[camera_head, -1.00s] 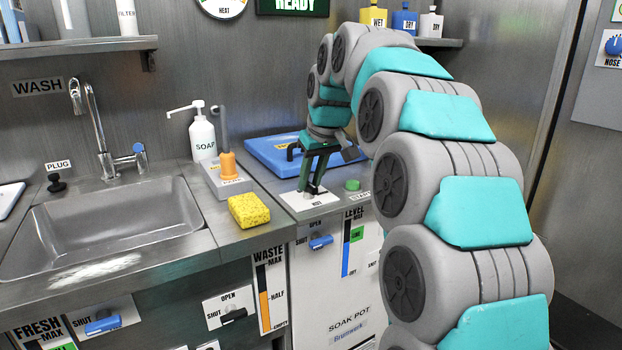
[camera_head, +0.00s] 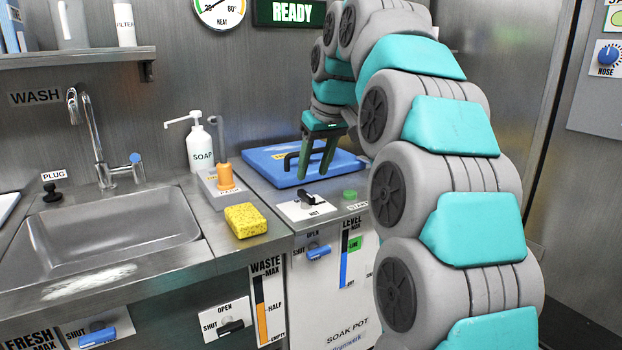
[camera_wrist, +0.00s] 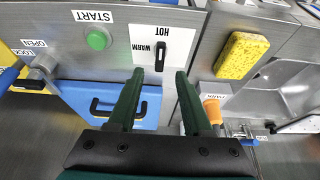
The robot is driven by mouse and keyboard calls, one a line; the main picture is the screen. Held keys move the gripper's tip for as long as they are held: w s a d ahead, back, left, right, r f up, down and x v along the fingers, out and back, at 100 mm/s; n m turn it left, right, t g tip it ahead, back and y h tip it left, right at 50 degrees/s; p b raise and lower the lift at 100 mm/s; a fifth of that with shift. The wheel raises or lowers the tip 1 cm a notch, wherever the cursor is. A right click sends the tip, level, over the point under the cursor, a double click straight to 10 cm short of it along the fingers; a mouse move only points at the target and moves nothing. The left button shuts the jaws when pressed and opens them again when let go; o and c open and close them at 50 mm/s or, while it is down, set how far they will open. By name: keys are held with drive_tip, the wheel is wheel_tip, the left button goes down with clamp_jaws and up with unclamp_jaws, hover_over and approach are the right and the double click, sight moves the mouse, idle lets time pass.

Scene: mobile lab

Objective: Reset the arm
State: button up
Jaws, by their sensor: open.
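My arm reaches from the right side of the head view, curving over to the soak pot counter. My gripper (camera_head: 316,176) points down above the counter, its two dark green fingers apart with nothing between them. It also shows in the wrist view (camera_wrist: 158,72). Just below and in front of it is the black WARM/HOT knob (camera_head: 308,199) on its white plate, apart from the fingertips. In the wrist view the knob (camera_wrist: 160,55) lies ahead of the gap between the fingers. The blue lid with a black handle (camera_head: 268,160) lies behind the gripper.
A green START button (camera_head: 350,195) is right of the knob. A yellow sponge (camera_head: 246,220), an orange knob (camera_head: 226,178) and a soap bottle (camera_head: 201,148) stand to the left. The sink (camera_head: 110,235) is further left. A shelf (camera_head: 80,57) hangs above it.

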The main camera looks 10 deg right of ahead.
drive_tip(key=shift+s+d+r, duration=0.1)
drive_tip(key=shift+s+r, duration=0.15)
drive_tip(key=shift+r, duration=0.4)
drive_tip(key=s+f+m+g, duration=0.1)
drive_tip(key=s+f+g, duration=0.1)
drive_tip(key=s+f, duration=0.7)
drive_tip(key=s+f+m+g, duration=0.1)
drive_tip(key=s+f+g, duration=0.1)
drive_tip(key=s+f, duration=0.8)
drive_tip(key=s+f+m+g+h, duration=0.1)
drive_tip(key=s+f, duration=0.9)
drive_tip(key=s, duration=1.1)
drive_tip(key=shift+a+f+g, duration=0.25)
drive_tip(key=shift+a+g, duration=0.2)
drive_tip(key=shift+g, duration=0.05)
